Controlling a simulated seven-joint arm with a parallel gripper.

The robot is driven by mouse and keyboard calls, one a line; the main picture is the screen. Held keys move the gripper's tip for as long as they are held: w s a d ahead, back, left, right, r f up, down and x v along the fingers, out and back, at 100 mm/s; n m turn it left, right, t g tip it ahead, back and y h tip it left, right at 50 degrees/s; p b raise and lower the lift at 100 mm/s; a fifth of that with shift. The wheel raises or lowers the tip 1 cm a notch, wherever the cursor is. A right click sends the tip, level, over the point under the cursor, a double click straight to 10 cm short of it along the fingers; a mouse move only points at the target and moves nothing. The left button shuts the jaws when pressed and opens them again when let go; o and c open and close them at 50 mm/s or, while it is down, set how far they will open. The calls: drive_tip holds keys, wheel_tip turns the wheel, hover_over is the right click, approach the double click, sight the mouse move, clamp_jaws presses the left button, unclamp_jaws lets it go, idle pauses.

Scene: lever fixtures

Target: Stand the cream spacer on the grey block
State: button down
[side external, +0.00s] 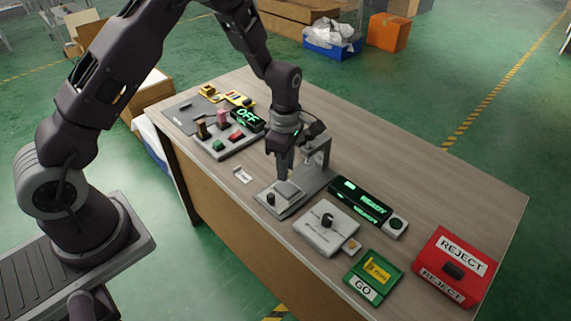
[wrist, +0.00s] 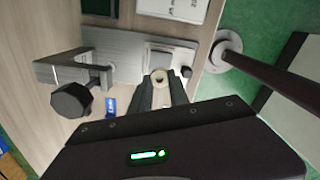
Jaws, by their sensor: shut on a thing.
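My gripper (side external: 284,178) points down over a pale plate with a black knob (side external: 270,199). A grey block (side external: 289,188) sits on this plate, right below and beside the fingertips. In the wrist view my gripper (wrist: 162,82) is shut on the cream spacer (wrist: 161,76), a short ring-like piece with a hole in its top. The spacer is hard to make out in the side view, hidden by the fingers. I cannot tell whether its underside touches the block.
A grey lever stand (side external: 318,152) rises close behind my gripper. A READY display (side external: 360,201), a pale knob box (side external: 326,228), a green GO box (side external: 373,276) and a red REJECT box (side external: 449,266) stand to the right. A tray of coloured pieces (side external: 226,140) lies left.

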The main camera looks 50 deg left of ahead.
drive_tip(key=shift+f, duration=0.1)
idle(0.4)
drive_tip(key=shift+f, duration=0.65)
drive_tip(key=shift+f, duration=0.15)
drive_tip(key=shift+f, duration=0.6)
drive_tip(key=shift+f, duration=0.15)
drive_tip(key=shift+f, duration=0.45)
drive_tip(key=c, duration=1.2)
unclamp_jaws()
drive_tip(key=shift+o, duration=0.6)
